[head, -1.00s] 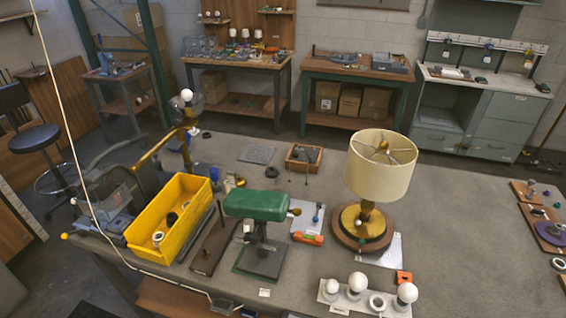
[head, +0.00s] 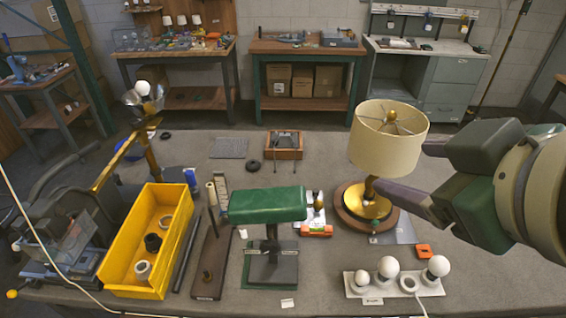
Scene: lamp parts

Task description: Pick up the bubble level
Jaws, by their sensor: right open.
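The bubble level looks to be the small orange bar (head: 316,231) lying on the table, just right of the green-shaded desk lamp (head: 266,205). Part of it may be hidden by small parts around it. My right gripper (head: 400,168) comes in from the right at the height of the cream-shaded lamp (head: 388,140). Its fingers are spread and hold nothing. It is above and to the right of the orange bar, apart from it. My left gripper is not in view.
The brass-based cream lamp stands between the gripper and the orange bar. A white bulb strip (head: 394,288) lies at the front, with an orange square piece (head: 424,251) behind it. A yellow bin (head: 120,256) is at left. The table (head: 500,280) is clear at front right.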

